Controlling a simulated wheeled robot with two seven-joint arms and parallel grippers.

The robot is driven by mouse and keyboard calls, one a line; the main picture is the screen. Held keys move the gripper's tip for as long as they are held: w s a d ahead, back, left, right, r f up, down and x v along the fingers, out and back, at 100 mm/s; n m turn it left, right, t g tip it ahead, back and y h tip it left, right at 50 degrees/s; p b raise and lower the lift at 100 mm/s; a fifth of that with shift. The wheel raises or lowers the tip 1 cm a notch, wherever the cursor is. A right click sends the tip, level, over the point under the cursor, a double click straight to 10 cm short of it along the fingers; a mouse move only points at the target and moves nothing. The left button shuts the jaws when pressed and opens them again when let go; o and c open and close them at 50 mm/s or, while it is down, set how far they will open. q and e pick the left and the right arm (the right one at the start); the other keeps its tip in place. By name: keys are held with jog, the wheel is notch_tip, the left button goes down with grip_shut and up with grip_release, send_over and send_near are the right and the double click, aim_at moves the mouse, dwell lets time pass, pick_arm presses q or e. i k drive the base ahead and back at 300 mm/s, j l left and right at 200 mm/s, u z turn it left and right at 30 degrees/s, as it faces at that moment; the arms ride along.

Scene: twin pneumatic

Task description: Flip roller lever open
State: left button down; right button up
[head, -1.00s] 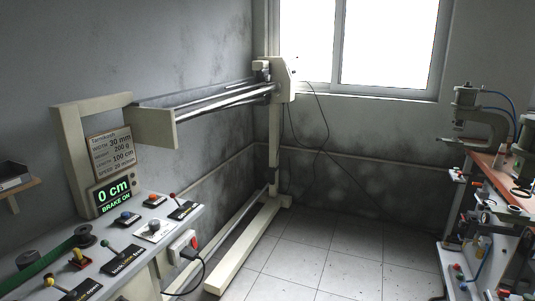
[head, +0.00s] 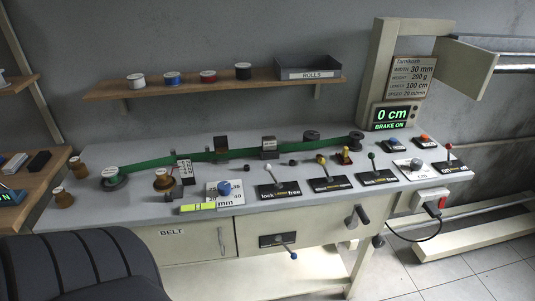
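Several levers stand on the grey bench top. The yellow-knobbed lever (head: 321,162) rises from a black plate (head: 331,185) whose readable end says "open"; the rest of its label is too small to read. Neither gripper is in view.
A green belt (head: 200,157) runs along the bench (head: 217,242) past rollers and blocks. The display (head: 390,116) reads "0 cm, BRAKE ON". A dark padded chair-like shape (head: 85,265) fills the lower left. A crank handle (head: 357,217) juts from the front. Tiled floor is clear at lower right.

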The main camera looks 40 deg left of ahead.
aim_at(322, 162)
jog(key=u, duration=0.9)
